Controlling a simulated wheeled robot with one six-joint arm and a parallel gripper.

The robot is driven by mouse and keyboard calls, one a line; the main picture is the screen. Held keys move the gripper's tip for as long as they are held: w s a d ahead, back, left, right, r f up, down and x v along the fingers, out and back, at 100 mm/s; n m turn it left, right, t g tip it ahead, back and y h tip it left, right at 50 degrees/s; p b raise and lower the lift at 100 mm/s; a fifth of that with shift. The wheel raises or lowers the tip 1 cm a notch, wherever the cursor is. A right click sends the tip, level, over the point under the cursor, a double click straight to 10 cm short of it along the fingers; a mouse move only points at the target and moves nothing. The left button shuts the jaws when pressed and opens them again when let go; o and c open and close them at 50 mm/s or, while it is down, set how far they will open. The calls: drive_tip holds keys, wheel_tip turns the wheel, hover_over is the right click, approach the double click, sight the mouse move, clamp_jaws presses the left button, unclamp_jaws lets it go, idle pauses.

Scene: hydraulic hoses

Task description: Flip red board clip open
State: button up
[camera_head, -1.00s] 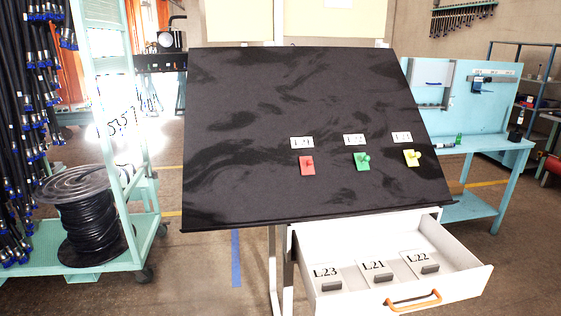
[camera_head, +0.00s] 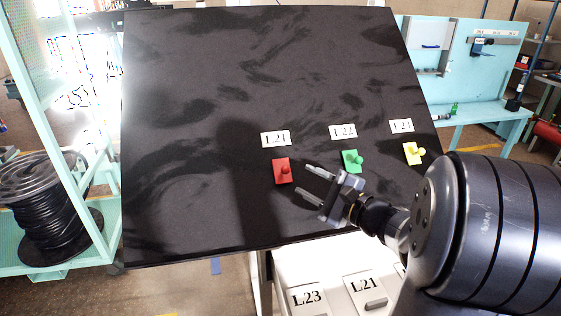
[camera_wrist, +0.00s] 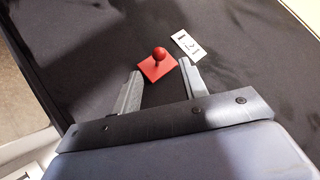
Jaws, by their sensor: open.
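The red board clip (camera_head: 281,171) is a flat red plate with a round knob, on the black slanted board (camera_head: 200,90) below the label L21 (camera_head: 275,139). My gripper (camera_head: 308,180) is open and empty, just right of the red clip, with its fingers pointing left at it. In the wrist view the red clip (camera_wrist: 158,65) and its knob lie ahead of and between the two open fingertips (camera_wrist: 160,70). The fingers look apart from the knob. The label L21 (camera_wrist: 187,45) shows just beyond the right finger.
A green clip (camera_head: 351,161) sits under label L22 (camera_head: 343,132), and a yellow clip (camera_head: 414,153) under label L23 (camera_head: 401,126). A hose reel (camera_head: 45,210) stands at left.

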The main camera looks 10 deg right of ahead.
sight(280, 179)
drive_tip(key=p+x, duration=0.2)
drive_tip(key=x, duration=0.7)
drive_tip(key=shift+w+a, duration=0.2)
drive_tip(key=shift+c, duration=0.3)
clamp_jaws()
